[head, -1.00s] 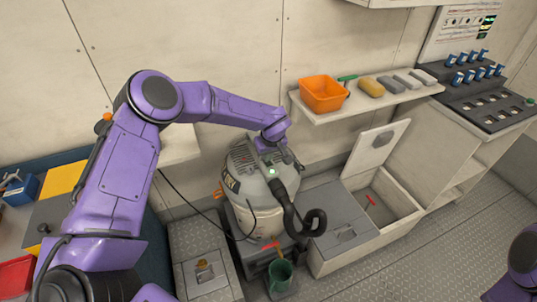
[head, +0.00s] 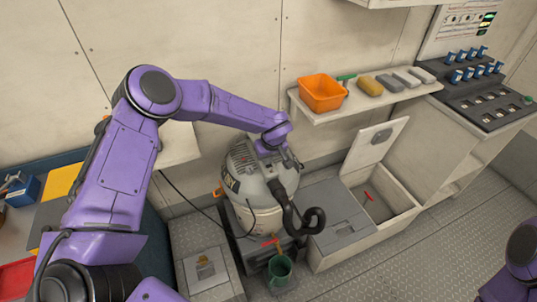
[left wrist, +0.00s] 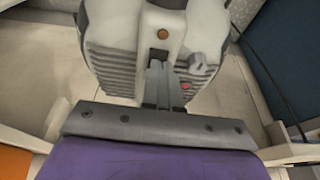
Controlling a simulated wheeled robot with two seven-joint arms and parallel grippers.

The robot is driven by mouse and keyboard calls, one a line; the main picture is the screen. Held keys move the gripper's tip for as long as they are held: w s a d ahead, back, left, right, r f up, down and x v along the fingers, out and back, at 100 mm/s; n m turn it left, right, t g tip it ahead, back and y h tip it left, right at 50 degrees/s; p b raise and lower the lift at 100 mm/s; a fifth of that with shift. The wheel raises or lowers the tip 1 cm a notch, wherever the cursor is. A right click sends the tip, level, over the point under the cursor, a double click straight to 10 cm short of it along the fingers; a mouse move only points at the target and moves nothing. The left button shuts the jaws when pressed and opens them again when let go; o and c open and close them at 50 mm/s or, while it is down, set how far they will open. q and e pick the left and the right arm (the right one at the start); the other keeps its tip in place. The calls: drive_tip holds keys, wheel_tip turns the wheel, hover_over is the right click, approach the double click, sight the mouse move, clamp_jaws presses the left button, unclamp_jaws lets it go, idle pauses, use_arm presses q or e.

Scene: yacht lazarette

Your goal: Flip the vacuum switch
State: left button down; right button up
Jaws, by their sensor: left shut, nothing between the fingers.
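The vacuum (head: 240,200) is a grey and cream canister with a ribbed top and a black hose, standing on a dark base on the floor. My left gripper (head: 288,160) is at its top, with the fingers pointing down at the lid. In the left wrist view the vacuum's lid (left wrist: 110,45) fills the upper middle. The shut, empty fingers (left wrist: 160,72) reach over it, and I cannot tell whether they touch it. A small red spot (left wrist: 185,87) shows just right of the fingers. My right gripper is out of view.
A wall shelf (head: 350,105) with an orange bin (head: 322,92) and several blocks is right of my left forearm. An open locker (head: 385,210) with a raised lid is right of the vacuum.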

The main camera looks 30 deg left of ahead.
use_arm(q)
wheel_tip(320, 180, up, 4)
drive_tip(key=shift+w+d+p, duration=0.1)
drive_tip(key=shift+p, duration=1)
drive_tip(key=shift+s+d+r+b, duration=0.2)
drive_tip(key=shift+s+d+b, duration=0.15)
drive_tip(key=shift+b, duration=0.55)
drive_tip(key=s+d+b+v, duration=0.1)
drive_tip(key=v, duration=0.8)
drive_tip(key=shift+f+b, duration=0.25)
drive_tip(key=shift+b, duration=0.1)
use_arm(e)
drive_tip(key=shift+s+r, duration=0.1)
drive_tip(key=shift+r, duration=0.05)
